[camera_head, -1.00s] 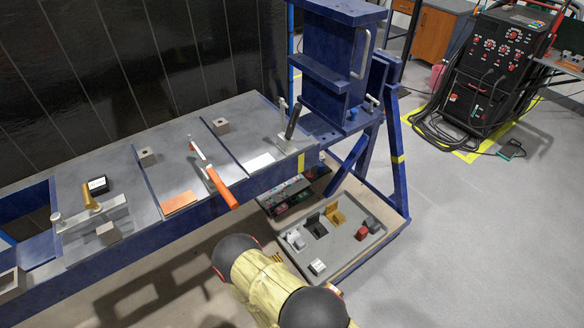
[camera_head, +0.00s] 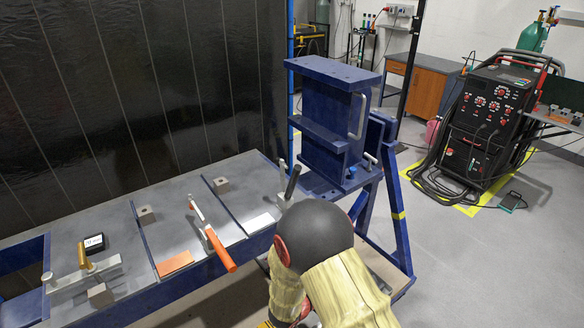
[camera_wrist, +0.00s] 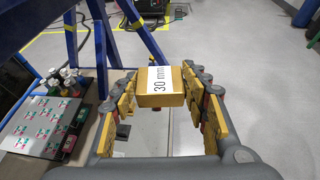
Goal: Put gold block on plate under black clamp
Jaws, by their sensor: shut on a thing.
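In the head view my arm hides the gripper and block. The black clamp (camera_head: 292,184), with an upright black handle, stands at the right end of the bench. A white plate (camera_head: 259,220) lies flat on the bench just left of and in front of it. No block shows on this plate.
An orange-handled clamp (camera_head: 221,251) and orange plate (camera_head: 174,263) lie left along the bench. A gold-handled clamp (camera_head: 83,256) is farther left. A blue frame (camera_head: 325,115) stands behind the black clamp.

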